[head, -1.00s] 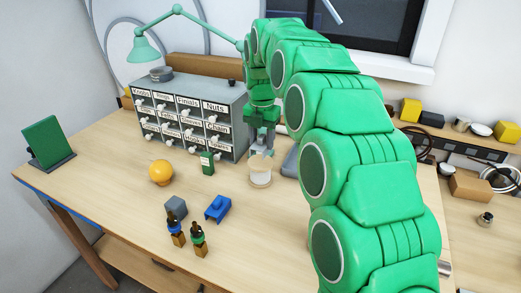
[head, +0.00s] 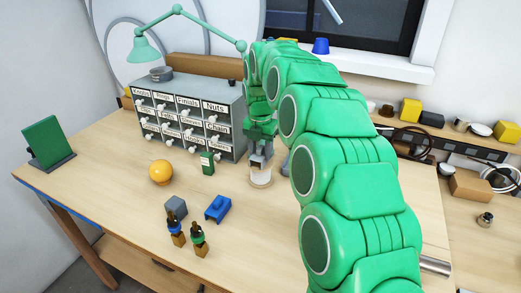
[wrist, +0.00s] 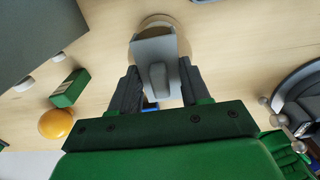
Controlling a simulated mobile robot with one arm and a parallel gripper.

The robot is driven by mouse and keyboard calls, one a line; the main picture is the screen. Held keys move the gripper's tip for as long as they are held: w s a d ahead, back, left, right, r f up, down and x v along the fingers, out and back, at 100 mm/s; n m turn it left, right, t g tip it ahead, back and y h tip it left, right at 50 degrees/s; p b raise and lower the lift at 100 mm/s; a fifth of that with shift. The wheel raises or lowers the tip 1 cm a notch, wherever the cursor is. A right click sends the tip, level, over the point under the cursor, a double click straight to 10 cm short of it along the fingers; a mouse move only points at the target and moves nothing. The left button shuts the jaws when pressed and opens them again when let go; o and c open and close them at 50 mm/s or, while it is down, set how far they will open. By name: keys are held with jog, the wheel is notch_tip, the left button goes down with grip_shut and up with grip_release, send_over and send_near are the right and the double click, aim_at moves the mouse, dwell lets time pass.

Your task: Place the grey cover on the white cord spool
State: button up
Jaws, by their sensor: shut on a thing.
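My gripper (head: 262,146) is shut on the grey cover (wrist: 157,50), a block with a raised rib between my fingers in the wrist view. In the head view the cover (head: 260,163) is at the white cord spool (head: 260,181), in front of the drawer cabinet. The cover hides the spool's middle; only its pale lower rim shows. In the wrist view the spool's round rim (wrist: 152,20) shows just beyond the cover. I cannot tell whether the cover touches the spool.
The labelled drawer cabinet (head: 195,115) stands behind and left.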

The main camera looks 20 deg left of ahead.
aim_at(260, 147)
jog(key=shift+f, duration=0.15)
jog(key=o, duration=1.1)
notch_tip(260, 147, up, 12)
dwell(0.4)
